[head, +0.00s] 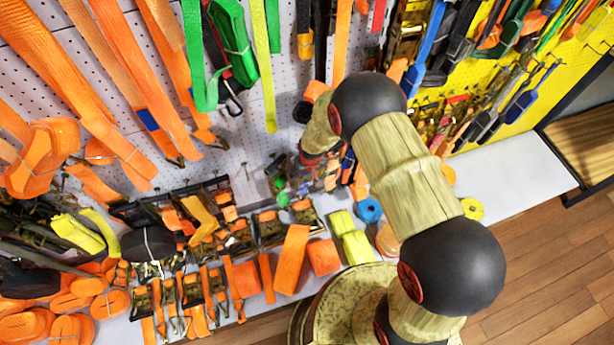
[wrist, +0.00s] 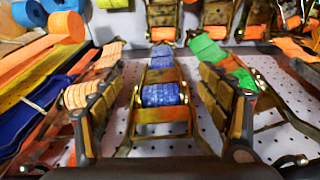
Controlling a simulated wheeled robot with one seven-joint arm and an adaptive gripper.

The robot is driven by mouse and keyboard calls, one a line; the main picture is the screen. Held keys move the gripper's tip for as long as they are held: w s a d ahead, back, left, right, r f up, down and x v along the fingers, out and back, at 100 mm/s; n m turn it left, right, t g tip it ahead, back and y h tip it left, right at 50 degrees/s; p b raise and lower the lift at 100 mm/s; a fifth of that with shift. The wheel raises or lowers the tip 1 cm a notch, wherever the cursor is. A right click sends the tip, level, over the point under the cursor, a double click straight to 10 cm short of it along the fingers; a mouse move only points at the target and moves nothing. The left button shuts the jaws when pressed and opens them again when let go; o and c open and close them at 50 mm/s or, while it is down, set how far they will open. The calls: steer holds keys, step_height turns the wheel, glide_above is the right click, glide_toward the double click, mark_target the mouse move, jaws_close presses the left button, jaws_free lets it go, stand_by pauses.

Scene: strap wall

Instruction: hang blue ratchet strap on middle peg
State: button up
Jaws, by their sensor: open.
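In the wrist view, the blue ratchet strap (wrist: 160,94) has blue webbing wound in a metal ratchet frame. It lies between the two fingers of my gripper (wrist: 158,78), against a white pegboard. The fingers are apart, one on each side of the strap; I cannot tell whether either touches it. In the head view, my arm hides the gripper and most of what is around it. Bare metal pegs (head: 246,172) stick out of the white pegboard in the head view; I cannot tell which one is the middle peg.
A green ratchet strap (wrist: 238,73) and an orange one (wrist: 90,95) sit close beside the fingers in the wrist view. A white shelf (head: 510,165) below the pegboard holds many orange straps and ratchets. Long orange straps (head: 125,50) hang at the upper left.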

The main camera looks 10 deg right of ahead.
step_height(320, 180, up, 12)
steer(key=s, duration=0.2)
steer(key=shift+d+f, duration=0.15)
steer(key=shift+d, duration=0.05)
stand_by(0.3)
steer(key=shift+s, duration=0.15)
